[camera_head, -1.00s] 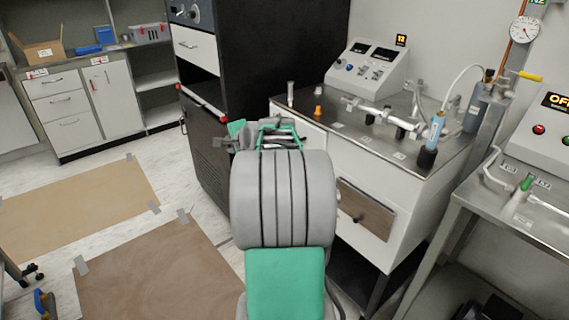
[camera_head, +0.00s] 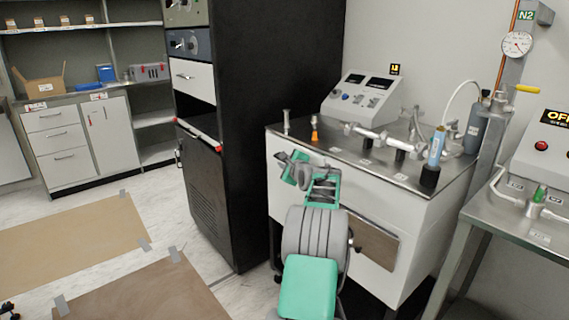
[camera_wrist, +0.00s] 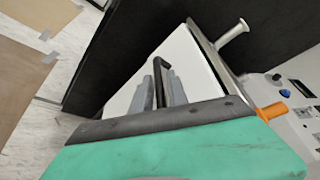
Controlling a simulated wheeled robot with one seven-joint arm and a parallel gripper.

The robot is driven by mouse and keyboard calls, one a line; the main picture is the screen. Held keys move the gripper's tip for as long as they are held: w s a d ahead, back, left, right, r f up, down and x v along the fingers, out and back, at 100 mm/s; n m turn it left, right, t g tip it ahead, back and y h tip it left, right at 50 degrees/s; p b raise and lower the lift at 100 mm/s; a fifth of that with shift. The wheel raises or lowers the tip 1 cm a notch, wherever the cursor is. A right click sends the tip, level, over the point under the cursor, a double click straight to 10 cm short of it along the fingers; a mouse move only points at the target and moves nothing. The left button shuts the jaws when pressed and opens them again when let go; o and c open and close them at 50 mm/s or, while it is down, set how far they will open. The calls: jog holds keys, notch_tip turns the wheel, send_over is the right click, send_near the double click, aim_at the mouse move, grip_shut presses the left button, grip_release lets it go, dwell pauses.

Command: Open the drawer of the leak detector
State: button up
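The leak detector (camera_head: 370,215) is the white cabinet with a steel top at the right of the head view. Its white drawer front (camera_wrist: 190,65) fills the middle of the wrist view. A black bar handle (camera_wrist: 161,68) stands out from this front. My gripper (camera_wrist: 162,84) is at the handle, with one grey finger on each side of the bar. I cannot tell whether the fingers press on it. In the head view my gripper (camera_head: 298,168) is in front of the cabinet's upper left, where my wrist hides the handle. The drawer looks closed.
A tall black rack (camera_head: 240,130) stands just left of the cabinet. A console (camera_head: 358,97), an orange fitting (camera_head: 314,135) and metal pipework sit on the steel top. Another steel bench (camera_head: 530,230) is at right. Brown sheets (camera_head: 140,295) lie on the floor at left.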

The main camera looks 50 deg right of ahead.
grip_shut()
dwell(1.4)
